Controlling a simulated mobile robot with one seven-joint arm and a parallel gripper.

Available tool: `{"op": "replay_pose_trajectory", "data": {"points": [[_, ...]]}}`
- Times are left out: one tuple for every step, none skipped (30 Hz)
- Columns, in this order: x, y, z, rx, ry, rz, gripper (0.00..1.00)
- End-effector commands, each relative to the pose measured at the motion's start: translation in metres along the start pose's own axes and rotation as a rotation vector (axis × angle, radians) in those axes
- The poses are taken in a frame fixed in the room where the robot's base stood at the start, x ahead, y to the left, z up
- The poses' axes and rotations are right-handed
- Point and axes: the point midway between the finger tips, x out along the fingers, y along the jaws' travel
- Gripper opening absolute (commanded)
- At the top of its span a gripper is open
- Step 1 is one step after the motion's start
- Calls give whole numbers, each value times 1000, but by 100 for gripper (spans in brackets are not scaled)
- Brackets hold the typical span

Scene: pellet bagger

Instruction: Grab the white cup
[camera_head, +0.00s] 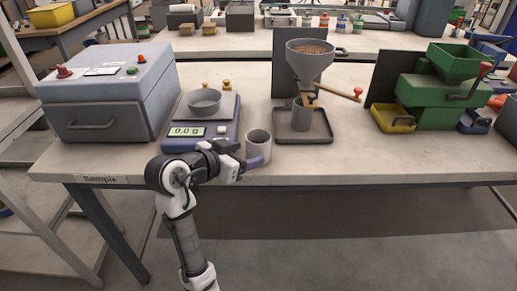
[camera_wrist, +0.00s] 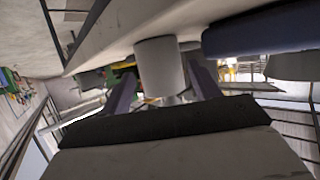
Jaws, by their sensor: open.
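The white cup (camera_head: 258,143) stands upright near the front edge of the table, just right of the scale. In the wrist view the cup (camera_wrist: 160,62) is between the two purple-grey fingers of my gripper (camera_wrist: 163,80), with one finger on each side. In the head view my gripper (camera_head: 252,161) reaches in low from the left, and one finger crosses in front of the cup's lower part. The gripper is open. I cannot tell whether either finger touches the cup.
The scale (camera_head: 186,136), reading 0.0 g with a grey bowl (camera_head: 204,100) on it, stands close on the left. A metal tray (camera_head: 316,133) under the pellet hopper (camera_head: 309,66) is close on the right. A grey sealer box (camera_head: 107,103) is further left. The table's front edge (camera_head: 330,176) is clear.

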Motion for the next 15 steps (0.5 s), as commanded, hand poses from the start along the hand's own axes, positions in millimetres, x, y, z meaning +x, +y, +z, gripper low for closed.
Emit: {"op": "replay_pose_trajectory", "data": {"points": [[2,0,0,0,0,1,62],[4,0,0,0,1,1,62],[8,1,-1,0,0,2,62],[12,1,-1,-1,-1,3,62],[16,2,-1,-1,-1,3,62],[23,2,-2,-2,-1,4,62],[28,2,-2,-2,-1,4,62],[32,2,-2,-2,-1,2,62],[38,2,-2,-1,-1,3,62],[42,2,-2,-1,0,3,62],[46,2,-1,-1,0,2,62],[49,2,-1,-1,0,1,62],[51,2,-1,0,0,1,62],[53,2,-1,0,0,1,62],[54,2,-1,0,1,1,62]]}}
